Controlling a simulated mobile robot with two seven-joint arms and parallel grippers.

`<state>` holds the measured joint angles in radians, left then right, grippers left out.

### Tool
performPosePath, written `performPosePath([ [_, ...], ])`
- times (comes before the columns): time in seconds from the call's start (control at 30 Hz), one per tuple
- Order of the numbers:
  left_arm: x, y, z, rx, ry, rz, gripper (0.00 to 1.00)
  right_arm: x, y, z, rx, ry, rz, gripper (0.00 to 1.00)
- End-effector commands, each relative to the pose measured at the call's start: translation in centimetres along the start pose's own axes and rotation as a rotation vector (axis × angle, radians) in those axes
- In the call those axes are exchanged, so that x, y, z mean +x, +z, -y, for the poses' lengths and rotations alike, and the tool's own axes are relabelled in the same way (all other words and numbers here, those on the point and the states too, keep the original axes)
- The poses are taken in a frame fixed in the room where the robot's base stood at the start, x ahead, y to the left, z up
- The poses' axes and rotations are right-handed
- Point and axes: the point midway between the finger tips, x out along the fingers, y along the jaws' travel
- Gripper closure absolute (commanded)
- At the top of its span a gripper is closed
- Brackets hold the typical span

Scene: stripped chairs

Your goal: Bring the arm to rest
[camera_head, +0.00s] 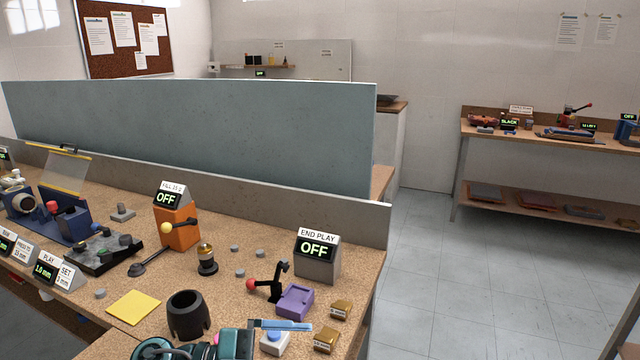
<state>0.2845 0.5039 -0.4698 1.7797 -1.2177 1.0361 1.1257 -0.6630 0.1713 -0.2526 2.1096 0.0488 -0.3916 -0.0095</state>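Neither of my grippers nor either arm shows clearly in the head view. The workbench (235,293) with a cork-coloured top fills the lower left. A dark hollow cylinder (188,316) stands near its front. Teal and dark parts (232,345) at the bottom edge are cut off, and I cannot tell what they belong to. A purple block (295,301) and a black stand with a red-knobbed lever (270,285) sit at the right of the bench. Behind them the END PLAY display (317,257) reads OFF.
An orange block (177,230) with an OFF display, a yellow square (134,307) and small brass-coloured blocks (341,309) crowd the bench. A blue-grey partition (200,130) rises behind. The tiled floor (470,280) at right is open, up to a laden side bench (550,140).

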Motion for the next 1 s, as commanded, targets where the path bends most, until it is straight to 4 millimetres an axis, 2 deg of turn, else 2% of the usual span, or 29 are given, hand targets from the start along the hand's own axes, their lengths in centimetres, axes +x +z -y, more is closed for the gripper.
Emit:
performPosePath([
  [0.03,0.5,-1.3,0.6,-0.038,-0.179,-0.053,0.0,-0.3,-0.1,0.0,0.001,0.003,0.011,0.64],
  [0.07,0.4,-1.6,1.1,-0.06,-0.288,-0.064,0.0,-0.3,-0.1,0.0,0.0,0.005,0.015,0.64],
  [0.17,-1.3,-1.0,1.9,-0.176,-0.629,-0.013,0.0,-0.6,-0.1,-0.1,-0.003,0.01,0.025,0.64],
  [0.27,-4.2,1.7,0.2,-0.356,-0.9,0.155,0.0,-0.9,-0.1,-0.2,-0.006,0.015,0.038,0.64],
  [0.33,-6.3,3.9,-3.0,-0.513,-1.023,0.321,0.0,-1.1,0.0,-0.3,-0.007,0.017,0.048,0.64],
  [0.43,-8.2,6.1,-9.2,-0.741,-1.085,0.557,0.0,-1.3,0.1,-0.4,-0.009,0.022,0.058,0.64],
  [0.5,-8.8,6.6,-13.1,-0.868,-1.072,0.677,0.0,-1.4,0.1,-0.5,-0.009,0.024,0.062,0.64],
  [0.6,-9.1,6.6,-17.4,-1.0,-1.031,0.788,0.0,-1.4,0.3,-0.6,-0.01,0.028,0.069,0.64],
  [0.7,-9.1,6.3,-19.7,-1.071,-0.995,0.843,0.0,-1.4,0.5,-0.7,-0.011,0.031,0.076,0.64],
  [0.77,-9.1,6.2,-20.4,-1.091,-0.983,0.859,0.0,-1.4,0.5,-0.7,-0.011,0.032,0.077,0.64],
  [1.0,-9.0,6.2,-20.7,-1.098,-0.977,0.864,0.0,-1.2,0.2,-0.8,-0.012,0.033,0.07,0.64],
])
